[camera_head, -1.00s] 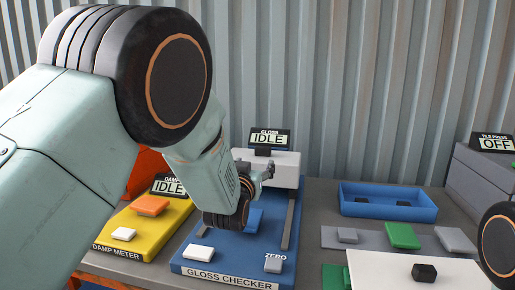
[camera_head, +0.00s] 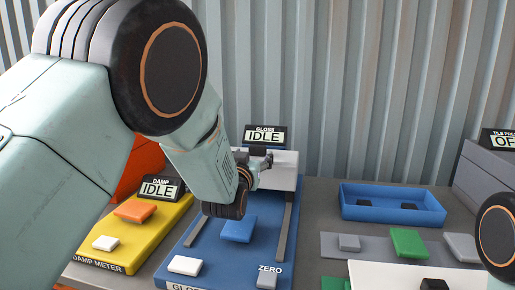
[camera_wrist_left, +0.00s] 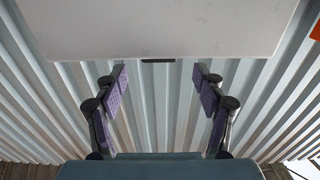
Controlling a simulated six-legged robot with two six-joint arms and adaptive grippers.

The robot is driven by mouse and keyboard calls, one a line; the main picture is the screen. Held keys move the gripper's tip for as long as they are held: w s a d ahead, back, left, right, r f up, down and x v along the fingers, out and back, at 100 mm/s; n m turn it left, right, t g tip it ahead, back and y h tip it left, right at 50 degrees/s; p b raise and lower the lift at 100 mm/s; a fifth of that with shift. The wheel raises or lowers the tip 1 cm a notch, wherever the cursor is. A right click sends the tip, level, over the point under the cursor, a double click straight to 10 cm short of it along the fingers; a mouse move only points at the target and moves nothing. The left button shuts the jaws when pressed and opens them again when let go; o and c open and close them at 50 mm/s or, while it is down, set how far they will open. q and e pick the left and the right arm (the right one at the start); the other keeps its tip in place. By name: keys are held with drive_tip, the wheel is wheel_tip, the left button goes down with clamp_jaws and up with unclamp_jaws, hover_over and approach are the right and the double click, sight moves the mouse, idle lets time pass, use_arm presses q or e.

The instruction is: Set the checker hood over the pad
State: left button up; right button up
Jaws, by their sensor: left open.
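The checker hood (camera_head: 284,172) is a white block at the back of the blue gloss checker (camera_head: 210,240), across two grey rails. The blue pad (camera_head: 238,229) lies bare between the rails, in front of the hood. My left gripper (camera_head: 266,160) is open at the hood's front, partly hiding it and its dark handle. In the left wrist view the hood (camera_wrist_left: 160,25) fills the top, and the dark handle (camera_wrist_left: 158,60) lies between the lines of the open fingers (camera_wrist_left: 159,72); I cannot tell how deep it sits. My right gripper is out of view.
A yellow damp meter (camera_head: 105,245) stands at left. At right are a blue tray (camera_head: 390,215), a green block (camera_head: 409,243), grey blocks and a white board (camera_head: 385,275). A grey tile press (camera_head: 480,180) stands far right. The gloss display (camera_head: 267,136) reads IDLE.

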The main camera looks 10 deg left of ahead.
sight(258, 149)
use_arm(q)
drive_tip(key=w, duration=0.5)
drive_tip(key=shift+d+b, duration=0.15)
drive_tip(key=shift+b, duration=0.2)
drive_tip(key=shift+w+a, duration=0.25)
drive_tip(key=shift+w, duration=0.5)
drive_tip(key=shift+w+d, duration=0.1)
drive_tip(key=shift+d, duration=0.1)
drive_tip(key=shift+a, duration=0.1)
drive_tip(key=shift+c, duration=0.2)
drive_tip(key=shift+c, duration=0.7)
clamp_jaws()
